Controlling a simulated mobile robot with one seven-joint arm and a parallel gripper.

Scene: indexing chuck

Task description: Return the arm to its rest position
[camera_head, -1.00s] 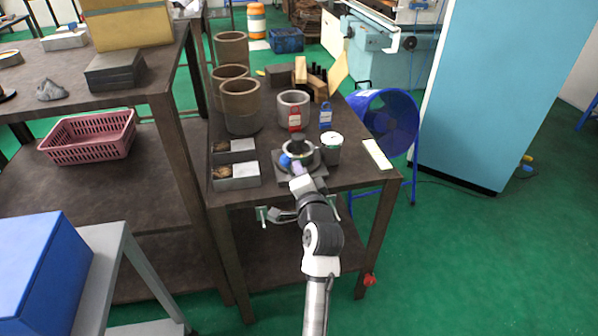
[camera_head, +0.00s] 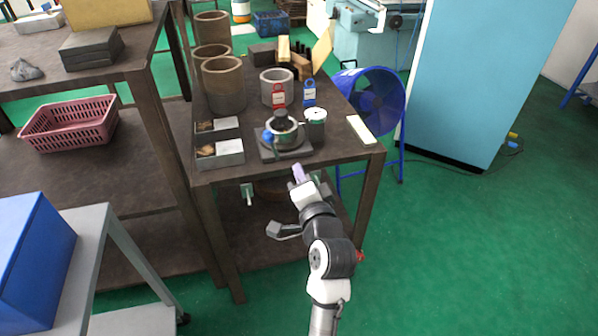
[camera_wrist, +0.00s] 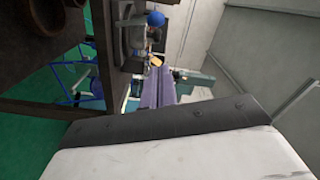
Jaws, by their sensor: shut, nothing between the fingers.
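My gripper (camera_head: 298,173) is in front of the near edge of the brown table, clear of everything on it. Its purple fingers are together with nothing between them; they also show in the wrist view (camera_wrist: 158,90). The indexing chuck (camera_head: 284,130), a round metal body with a dark centre, sits on a dark square plate near the table's front. A blue ball knob (camera_head: 267,135) is at its left side. The knob also shows near the top of the wrist view (camera_wrist: 156,19). My arm reaches up from the bottom of the head view.
On the table (camera_head: 345,157) stand two small grey bins (camera_head: 220,153), brown cylinders (camera_head: 223,85), a grey cup (camera_head: 316,122), and red (camera_head: 279,95) and blue tags (camera_head: 309,93). A blue fan (camera_head: 378,100) stands at right. The green floor at lower right is clear.

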